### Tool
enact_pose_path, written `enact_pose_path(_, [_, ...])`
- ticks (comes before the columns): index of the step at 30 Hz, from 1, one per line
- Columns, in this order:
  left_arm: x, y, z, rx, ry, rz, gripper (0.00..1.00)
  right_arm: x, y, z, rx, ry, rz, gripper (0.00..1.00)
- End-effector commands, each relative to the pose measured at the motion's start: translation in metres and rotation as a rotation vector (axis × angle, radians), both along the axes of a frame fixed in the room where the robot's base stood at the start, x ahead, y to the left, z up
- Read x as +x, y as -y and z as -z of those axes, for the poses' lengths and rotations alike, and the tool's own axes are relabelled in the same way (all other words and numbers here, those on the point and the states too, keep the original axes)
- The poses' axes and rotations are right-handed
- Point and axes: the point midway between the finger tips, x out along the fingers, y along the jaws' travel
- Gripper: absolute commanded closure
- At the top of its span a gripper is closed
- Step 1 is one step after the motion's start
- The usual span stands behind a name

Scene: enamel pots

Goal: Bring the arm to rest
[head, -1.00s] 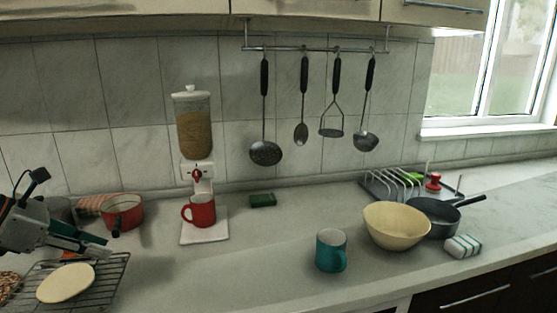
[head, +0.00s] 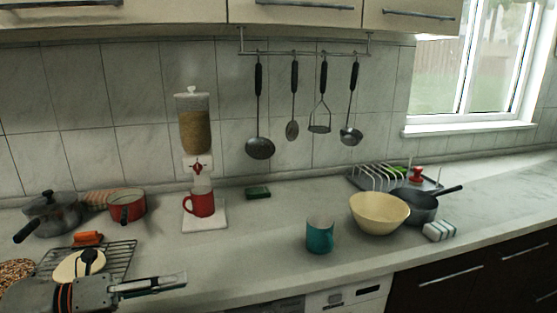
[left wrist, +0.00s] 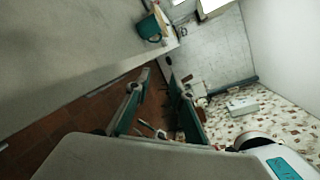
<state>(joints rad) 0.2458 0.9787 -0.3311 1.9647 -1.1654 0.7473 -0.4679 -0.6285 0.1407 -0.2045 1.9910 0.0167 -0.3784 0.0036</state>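My left gripper (head: 168,283) is low at the left of the head view, in front of the wire rack (head: 118,262) and near the counter's front edge. Its fingers point right. In the left wrist view its two fingers (left wrist: 160,82) stand apart with nothing between them. The brown floor shows beyond them. Part of a cream disc (head: 72,266) on the rack is hidden by my arm. My right gripper is in neither view.
A dark lidded pot (head: 54,214) and a red pot (head: 127,206) stand behind the rack. A red mug (head: 200,204) stands under the dispenser (head: 194,130). A teal mug (head: 319,236) and cream bowl (head: 378,212) stand further right. The counter's middle is clear.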

Motion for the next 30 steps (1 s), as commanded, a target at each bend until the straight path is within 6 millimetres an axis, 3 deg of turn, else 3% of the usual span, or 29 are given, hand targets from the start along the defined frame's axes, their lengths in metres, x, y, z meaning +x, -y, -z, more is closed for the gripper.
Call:
enact_pose_path(1, [-0.003,0.013,0.011,-0.139,-0.087,-0.046,0.77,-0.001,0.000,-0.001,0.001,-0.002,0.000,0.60])
enact_pose_path(5, [-0.003,0.021,0.040,-0.477,-0.329,-0.219,0.77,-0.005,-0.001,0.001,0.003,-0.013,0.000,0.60])
enact_pose_path(8, [-0.006,0.015,0.080,-0.716,-0.541,-0.382,0.77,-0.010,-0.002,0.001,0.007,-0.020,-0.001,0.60])
enact_pose_path(11, [-0.022,0.006,0.135,-0.933,-0.771,-0.567,0.77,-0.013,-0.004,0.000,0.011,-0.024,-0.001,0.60])
enact_pose_path(15, [-0.065,-0.001,0.221,-1.181,-1.082,-0.833,0.77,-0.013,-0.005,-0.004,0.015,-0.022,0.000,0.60])
enact_pose_path(18, [-0.105,0.001,0.272,-1.305,-1.269,-0.996,0.77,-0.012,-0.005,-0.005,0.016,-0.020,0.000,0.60])
enact_pose_path(21, [-0.143,0.006,0.310,-1.392,-1.415,-1.127,0.77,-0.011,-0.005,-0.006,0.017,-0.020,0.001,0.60])
enact_pose_path(25, [-0.178,0.014,0.339,-1.458,-1.538,-1.238,0.77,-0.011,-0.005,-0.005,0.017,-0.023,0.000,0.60])
enact_pose_path(30, [-0.196,0.019,0.352,-1.488,-1.595,-1.289,0.77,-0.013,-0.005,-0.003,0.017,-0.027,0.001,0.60])
